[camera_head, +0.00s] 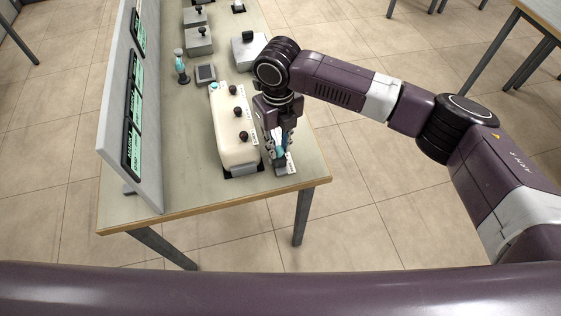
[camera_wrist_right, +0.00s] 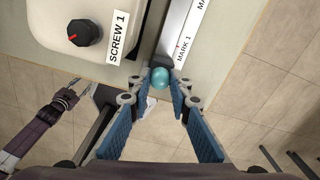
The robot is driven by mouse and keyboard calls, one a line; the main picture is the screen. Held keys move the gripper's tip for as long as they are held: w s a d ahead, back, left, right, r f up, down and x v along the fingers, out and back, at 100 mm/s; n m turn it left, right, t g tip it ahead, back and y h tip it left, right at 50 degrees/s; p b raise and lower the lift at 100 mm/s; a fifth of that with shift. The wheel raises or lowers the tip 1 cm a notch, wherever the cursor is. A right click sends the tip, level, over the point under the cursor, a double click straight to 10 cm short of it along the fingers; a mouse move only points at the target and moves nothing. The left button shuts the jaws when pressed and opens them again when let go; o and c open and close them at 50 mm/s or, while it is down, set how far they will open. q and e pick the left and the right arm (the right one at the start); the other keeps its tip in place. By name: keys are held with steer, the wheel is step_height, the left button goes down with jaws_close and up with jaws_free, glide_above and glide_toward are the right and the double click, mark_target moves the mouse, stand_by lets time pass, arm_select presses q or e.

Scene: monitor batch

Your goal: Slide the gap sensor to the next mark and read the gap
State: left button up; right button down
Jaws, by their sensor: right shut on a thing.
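My right gripper (camera_head: 279,152) is over the near right corner of the bench, pointing down. It is shut on the gap sensor, whose rounded teal top (camera_wrist_right: 160,77) shows between the blue finger pads in the right wrist view. The sensor is at the near end of a pale strip (camera_wrist_right: 180,30) that carries a MARK 1 label just beyond it. The gripper hides most of the sensor in the head view. The cream block (camera_head: 231,125) beside the strip bears several black knobs; the nearest is labelled SCREW 1 (camera_wrist_right: 118,37).
An upright panel with several lit displays (camera_head: 134,110) stands along the bench's left edge. A small grey device (camera_head: 205,74) and a teal-topped stand (camera_head: 181,67) are behind the block. Grey boxes with knobs (camera_head: 199,41) stand farther back. Bare bench top (camera_head: 190,190) lies at front left.

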steer(key=shift+w+a+b, duration=0.25)
steer(key=shift+w+b, duration=0.15)
steer(key=shift+w, duration=0.45)
steer(key=shift+w+a+b, duration=0.2)
steer(key=shift+w+b, duration=0.15)
steer(key=shift+w, duration=0.45)
steer(key=shift+w+a+b, duration=0.25)
steer(key=shift+w+b, duration=0.35)
steer(key=shift+w, duration=0.35)
steer(key=shift+w+a+b, duration=0.25)
steer(key=shift+w+b, duration=0.3)
steer(key=shift+w, duration=0.4)
steer(key=shift+w+a+b, duration=0.25)
steer(key=shift+w+b, duration=0.6)
steer(key=shift+w, duration=0.1)
steer(key=shift+w+a+b, duration=0.25)
steer(key=shift+w+b, duration=0.55)
steer(key=shift+w, duration=0.15)
steer(key=shift+w+a+b, duration=0.1)
steer(key=shift+w+b, duration=0.35)
steer(key=shift+b, duration=0.15)
steer(key=c, duration=1.7)
jaws_free()
steer(key=shift+r, duration=0.1)
step_height(320, 180, up, 12)
steer(key=shift+f, duration=0.1)
